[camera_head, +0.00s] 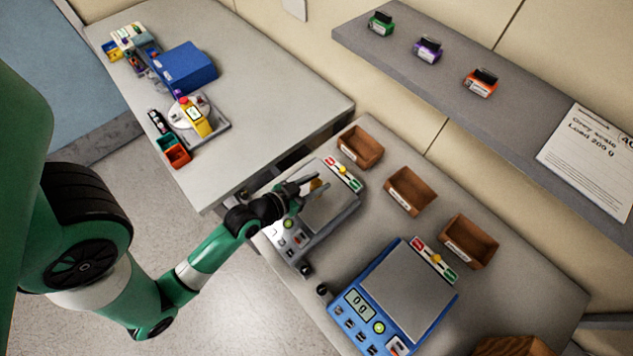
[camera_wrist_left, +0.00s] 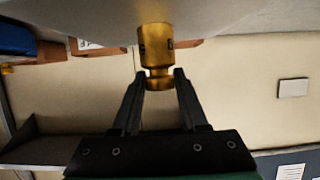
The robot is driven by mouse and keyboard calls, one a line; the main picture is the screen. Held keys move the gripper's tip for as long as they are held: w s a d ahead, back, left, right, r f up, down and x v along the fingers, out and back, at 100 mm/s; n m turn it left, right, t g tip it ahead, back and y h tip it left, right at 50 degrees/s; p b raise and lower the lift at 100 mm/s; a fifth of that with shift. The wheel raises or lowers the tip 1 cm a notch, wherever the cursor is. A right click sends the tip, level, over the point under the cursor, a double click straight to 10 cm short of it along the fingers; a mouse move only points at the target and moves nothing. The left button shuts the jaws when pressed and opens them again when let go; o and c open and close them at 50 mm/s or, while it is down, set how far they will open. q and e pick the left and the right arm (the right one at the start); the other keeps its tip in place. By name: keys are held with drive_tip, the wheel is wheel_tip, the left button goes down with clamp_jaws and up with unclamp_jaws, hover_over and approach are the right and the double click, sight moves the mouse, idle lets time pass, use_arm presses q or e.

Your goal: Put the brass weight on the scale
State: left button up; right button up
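The brass weight (camera_wrist_left: 156,45) stands between the fingertips of my left gripper (camera_wrist_left: 160,82) in the left wrist view. The fingers are closed on its narrow knob end. In the head view, the weight (camera_head: 316,185) is a small brass spot by my left gripper (camera_head: 303,188), over the pan of the grey scale (camera_head: 335,206). I cannot tell whether its base touches the pan. The gripper and wrist hide part of this scale. A blue scale (camera_head: 408,283) with an empty grey pan stands to the right. My right gripper is not in view.
Wooden bins (camera_head: 410,190) line the back of the bench. Small red, white and green strips stand behind both scales. A shelf (camera_head: 480,110) holds three small coloured items and a card (camera_head: 592,160). A side table (camera_head: 270,95) at left carries a blue box (camera_head: 186,67) and a tray.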

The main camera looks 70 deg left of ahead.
use_arm(q)
drive_tip(key=o, duration=0.3)
drive_tip(key=shift+o, duration=0.2)
drive_tip(key=shift+r, duration=0.1)
drive_tip(key=shift+s+r, duration=0.15)
drive_tip(key=shift+r, duration=0.05)
drive_tip(key=b+v, duration=0.1)
drive_tip(key=v, duration=1)
drive_tip(key=shift+s+d, duration=0.2)
drive_tip(key=shift+s, duration=0.1)
drive_tip(key=shift+r, duration=0.1)
